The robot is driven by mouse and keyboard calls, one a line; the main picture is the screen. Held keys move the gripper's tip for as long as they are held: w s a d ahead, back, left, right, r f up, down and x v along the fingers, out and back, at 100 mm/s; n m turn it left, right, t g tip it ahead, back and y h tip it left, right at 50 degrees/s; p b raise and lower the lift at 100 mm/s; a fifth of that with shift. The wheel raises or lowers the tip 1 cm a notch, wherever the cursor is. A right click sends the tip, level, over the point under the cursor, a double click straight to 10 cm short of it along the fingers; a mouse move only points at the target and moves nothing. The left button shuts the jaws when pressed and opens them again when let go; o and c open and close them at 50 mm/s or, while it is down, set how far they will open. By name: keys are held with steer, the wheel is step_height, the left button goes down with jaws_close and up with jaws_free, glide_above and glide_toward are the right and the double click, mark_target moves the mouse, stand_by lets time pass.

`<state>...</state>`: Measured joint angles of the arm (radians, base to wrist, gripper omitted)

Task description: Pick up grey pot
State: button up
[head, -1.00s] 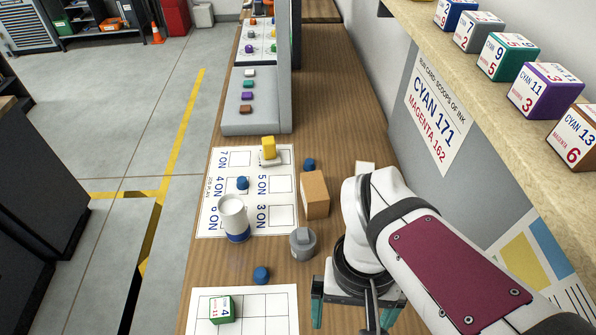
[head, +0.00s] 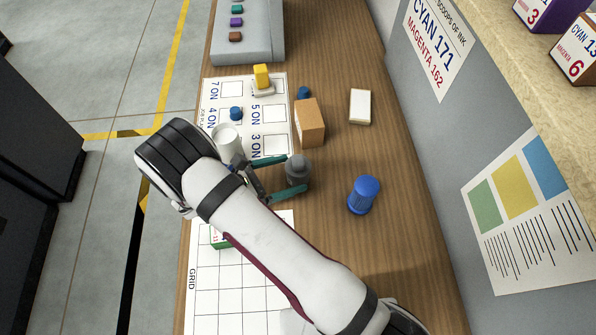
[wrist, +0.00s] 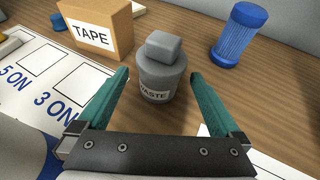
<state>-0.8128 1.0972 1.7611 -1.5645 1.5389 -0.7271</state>
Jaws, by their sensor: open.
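The grey pot (head: 298,171) stands upright on the wooden bench, right of the white job sheet's lower corner. In the wrist view the grey pot (wrist: 161,70) has a blocky grey lid and a white label ending in "ASTE", partly cropped by the angle. My gripper (head: 291,175) is open, with its two green fingers reaching toward the pot, one on each side of it. In the wrist view my gripper (wrist: 172,88) has its fingertips spread left and right of the pot, with gaps on both sides.
A tape box (head: 309,122) stands just behind the pot. A blue ribbed cylinder (head: 363,195) stands to its right. A white cylinder (head: 228,142) is at the left on the job sheet (head: 275,88). A grid sheet (head: 240,290) lies in front.

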mark_target(288, 174)
steer(key=x, duration=0.3)
steer(key=shift+w+d+f, duration=0.1)
steer(key=shift+d, duration=0.1)
jaws_close()
